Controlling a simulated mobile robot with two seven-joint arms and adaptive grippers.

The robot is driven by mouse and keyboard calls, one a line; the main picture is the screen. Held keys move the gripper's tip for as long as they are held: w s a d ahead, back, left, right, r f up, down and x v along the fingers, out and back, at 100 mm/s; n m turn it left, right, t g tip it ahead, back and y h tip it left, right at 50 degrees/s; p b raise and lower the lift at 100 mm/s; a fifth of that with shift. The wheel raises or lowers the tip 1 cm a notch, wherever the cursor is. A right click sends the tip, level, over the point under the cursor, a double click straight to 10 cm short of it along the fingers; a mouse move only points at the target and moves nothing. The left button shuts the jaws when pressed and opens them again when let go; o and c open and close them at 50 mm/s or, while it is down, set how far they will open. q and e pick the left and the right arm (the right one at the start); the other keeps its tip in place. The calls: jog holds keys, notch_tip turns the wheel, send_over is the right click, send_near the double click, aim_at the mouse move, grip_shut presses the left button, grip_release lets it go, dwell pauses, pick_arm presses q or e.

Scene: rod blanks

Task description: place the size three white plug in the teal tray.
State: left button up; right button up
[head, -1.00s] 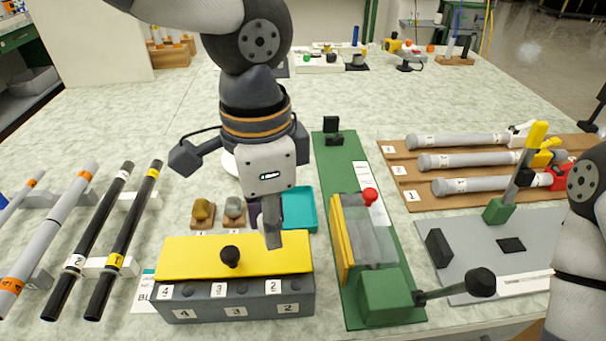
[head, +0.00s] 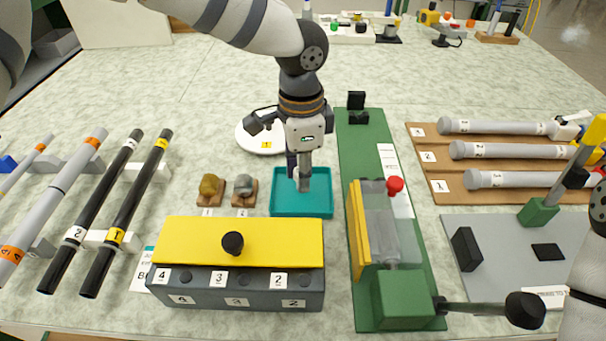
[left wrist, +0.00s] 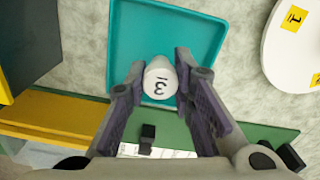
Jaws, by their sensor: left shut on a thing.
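The white plug (left wrist: 158,80), marked with a 3 on its face, is between the two fingers of my left gripper (left wrist: 160,92) in the left wrist view. The left gripper is shut on it. In the head view my left gripper (head: 303,186) points down over the teal tray (head: 321,207), and its fingers hide the plug. The tray also shows behind the plug in the left wrist view (left wrist: 135,35). No other thing shows inside the visible part of the tray. My right gripper is out of view.
A grey block with a yellow top (head: 190,242) and numbered labels stands in front of the tray. A green fixture (head: 358,140) is close on its right. Two small stands with knobs (head: 210,188) are on its left, and a white disc (head: 250,142) lies behind.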

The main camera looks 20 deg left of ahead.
pick_arm(q)
jog(key=shift+f, duration=0.65)
jog(key=shift+f, duration=0.2)
jog(key=o, duration=0.7)
jog(key=shift+o, duration=0.2)
notch_tip(320, 180, up, 12)
jog(key=shift+r+p, duration=0.25)
jog(key=shift+p, duration=0.05)
